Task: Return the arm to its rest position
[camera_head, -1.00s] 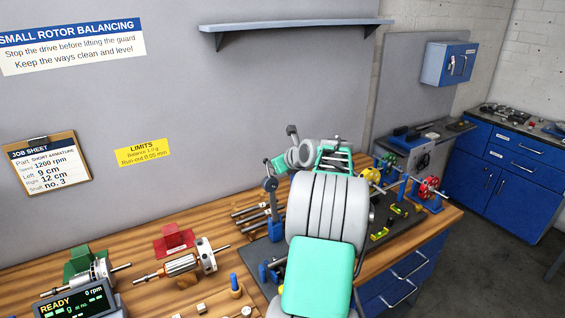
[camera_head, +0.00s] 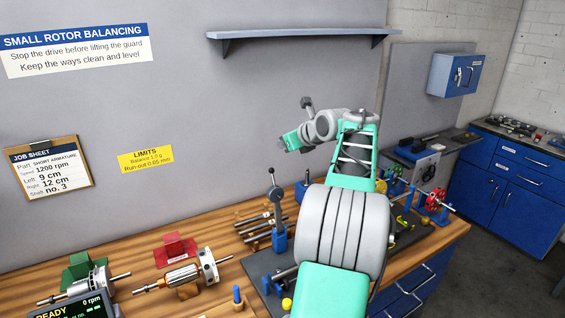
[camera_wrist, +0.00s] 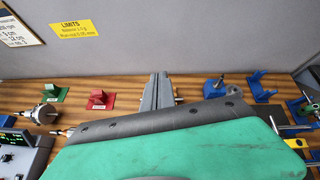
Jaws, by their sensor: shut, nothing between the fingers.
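My grey and teal arm (camera_head: 340,225) rises over the front of the bench in the head view, bent at the elbow, with its far part pointing left. My gripper (camera_head: 284,145) is at the far left end of the arm, above the bench and in front of the grey wall panel. In the wrist view the two grey fingers (camera_wrist: 158,80) lie side by side, shut and empty. My teal and dark wrist housing covers the lower part of that view.
The wooden bench (camera_head: 130,270) bears an armature rotor (camera_head: 180,276), a red stand (camera_head: 176,249), a green stand (camera_head: 82,268) and a display box (camera_head: 70,305). A lever on a blue base (camera_head: 277,238) stands left of my arm. A shelf (camera_head: 300,33) hangs above.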

